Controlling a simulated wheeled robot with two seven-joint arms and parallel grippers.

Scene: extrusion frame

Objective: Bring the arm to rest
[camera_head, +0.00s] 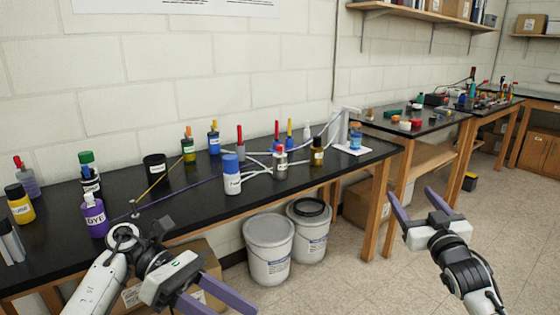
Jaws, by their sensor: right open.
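My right gripper (412,193) is at the lower right, in the air in front of the bench. Its two purple fingers point up and away and stand apart with nothing between them. My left gripper (232,307) is at the lower left, before the bench's front edge. Its purple fingers point to the lower right and look spread, with nothing seen between them. The lower finger is partly cut off by the bottom of the picture. My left arm's white links come in from the lower left.
The black bench (215,205) holds several bottles, among them a purple DYE bottle (95,218) and a blue-capped white bottle (232,178). Two white buckets (268,250) stand on the floor beneath. Another bench (432,125) is at the back right. The floor beside my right gripper is clear.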

